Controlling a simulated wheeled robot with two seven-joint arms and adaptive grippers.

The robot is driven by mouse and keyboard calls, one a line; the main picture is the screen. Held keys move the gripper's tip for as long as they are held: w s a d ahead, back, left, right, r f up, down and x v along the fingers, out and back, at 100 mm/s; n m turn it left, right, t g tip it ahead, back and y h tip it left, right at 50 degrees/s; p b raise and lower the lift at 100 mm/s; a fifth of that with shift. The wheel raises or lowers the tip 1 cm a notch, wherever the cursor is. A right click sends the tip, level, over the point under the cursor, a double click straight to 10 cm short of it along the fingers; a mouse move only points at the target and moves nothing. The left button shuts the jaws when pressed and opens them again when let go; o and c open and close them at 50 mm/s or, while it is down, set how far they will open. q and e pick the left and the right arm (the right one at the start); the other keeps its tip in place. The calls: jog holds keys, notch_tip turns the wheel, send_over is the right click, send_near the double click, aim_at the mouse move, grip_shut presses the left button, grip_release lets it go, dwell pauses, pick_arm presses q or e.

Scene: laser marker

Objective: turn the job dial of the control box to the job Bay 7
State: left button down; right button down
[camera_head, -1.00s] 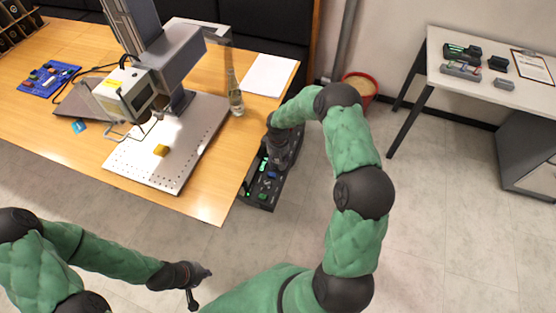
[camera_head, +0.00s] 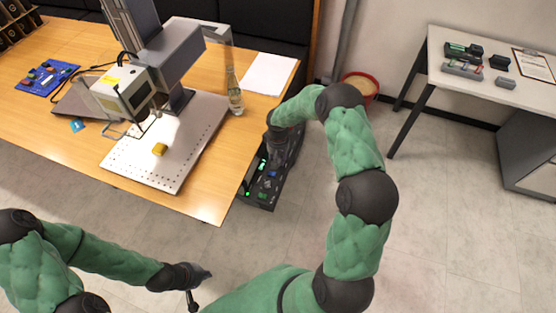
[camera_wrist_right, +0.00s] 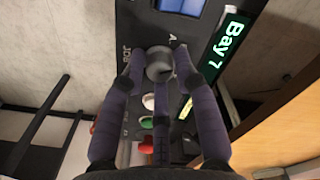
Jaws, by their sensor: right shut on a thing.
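The control box (camera_head: 262,197) is a long dark box beside the right edge of the wooden table, partly hidden by my right arm. In the right wrist view its job dial (camera_wrist_right: 160,62) is a grey knob held between the fingers of my right gripper (camera_wrist_right: 158,72). The fingers close around the dial from several sides. The box's display (camera_wrist_right: 228,46) reads "Bay 7" in light letters on green. In the head view my right gripper (camera_head: 276,143) is at the box's far part. My left gripper (camera_head: 203,285) is low at the front, empty, its fingers spread apart.
White, green and red buttons (camera_wrist_right: 146,122) sit on the box near the fingers. A bottle (camera_head: 234,95) stands near the table's right side.

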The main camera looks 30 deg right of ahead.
aim_at(278, 160)
jog(key=shift+m+b, duration=0.45)
jog(key=shift+m, duration=0.75)
jog(key=c, duration=0.9)
grip_release()
jog(key=shift+c, duration=0.2)
jog(key=shift+r, duration=0.1)
notch_tip(278, 160, up, 12)
